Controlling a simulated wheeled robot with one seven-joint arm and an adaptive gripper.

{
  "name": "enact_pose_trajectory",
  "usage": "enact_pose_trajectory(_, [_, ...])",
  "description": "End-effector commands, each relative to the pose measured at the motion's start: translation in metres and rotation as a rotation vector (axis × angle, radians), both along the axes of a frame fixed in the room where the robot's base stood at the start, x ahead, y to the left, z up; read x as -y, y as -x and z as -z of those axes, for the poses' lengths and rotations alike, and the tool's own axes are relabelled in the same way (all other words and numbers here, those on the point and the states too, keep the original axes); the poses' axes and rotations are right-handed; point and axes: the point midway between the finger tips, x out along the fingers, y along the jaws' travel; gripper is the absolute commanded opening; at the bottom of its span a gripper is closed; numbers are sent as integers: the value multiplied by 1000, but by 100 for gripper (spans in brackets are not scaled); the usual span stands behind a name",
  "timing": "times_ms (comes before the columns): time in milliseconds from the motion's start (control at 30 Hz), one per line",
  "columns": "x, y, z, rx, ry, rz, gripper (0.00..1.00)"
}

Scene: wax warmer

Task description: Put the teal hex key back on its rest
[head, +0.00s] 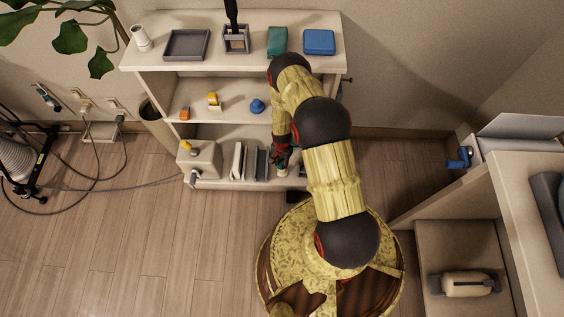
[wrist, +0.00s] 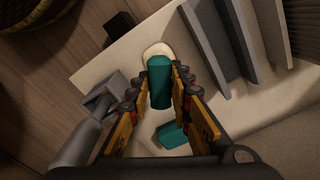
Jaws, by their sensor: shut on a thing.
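My gripper (wrist: 161,78) is shut on a teal piece (wrist: 159,88) in the wrist view, with one finger on each side of it. The piece looks like a short, thick rod. A rounded cream part (wrist: 157,50) shows at its far end; I cannot tell if it is attached. A second teal piece (wrist: 172,135) shows lower, between the fingers; I cannot tell if it belongs to the held one. In the head view my gripper (head: 283,161) is at the right end of the low shelf, and my arm hides much of it. I cannot make out a rest for certain.
Grey upright dividers (wrist: 232,45) stand close to the right of my gripper in the wrist view. A grey bracket-like piece (wrist: 103,97) is at left. In the head view, a cream box (head: 201,158) stands at the low shelf's left end. A teal block (head: 277,40) is on top.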

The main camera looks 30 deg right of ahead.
Motion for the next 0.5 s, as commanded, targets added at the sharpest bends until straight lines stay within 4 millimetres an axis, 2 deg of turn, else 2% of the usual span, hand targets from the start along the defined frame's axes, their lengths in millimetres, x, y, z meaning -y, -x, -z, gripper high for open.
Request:
enact_pose_trajectory(67, [0, 0, 3, 0, 0, 0, 0])
enact_pose_trajectory(100, [0, 0, 2, 0, 0, 0, 22])
enact_pose_trajectory(433, [0, 0, 2, 0, 0, 0, 41])
enact_pose_trajectory(500, [0, 0, 2, -1, 0, 0, 42])
